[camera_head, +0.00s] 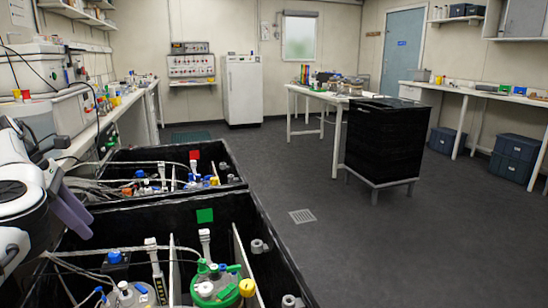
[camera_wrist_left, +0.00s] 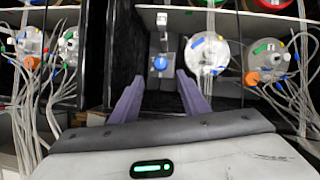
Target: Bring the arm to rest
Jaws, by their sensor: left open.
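My left arm (camera_head: 20,195) comes in from the left edge in the head view. Its left gripper (camera_head: 72,213) shows as purple fingers pointing down and right, beside the black tubs. In the left wrist view the two purple fingers of the left gripper (camera_wrist_left: 159,82) stand apart with nothing between them. Beyond the fingertips is a dark compartment floor with a blue-capped fitting (camera_wrist_left: 160,63). A white-lidded vessel (camera_wrist_left: 207,53) stands just right of the fingers. My right gripper is in neither view.
A black tub with a green square (camera_head: 205,215) holds vessels, including one with a green lid (camera_head: 216,287). Behind it is a tub with a red square (camera_head: 195,155). Loose tubes run along the left. Open floor (camera_head: 350,245) lies to the right, before a black bin (camera_head: 385,140).

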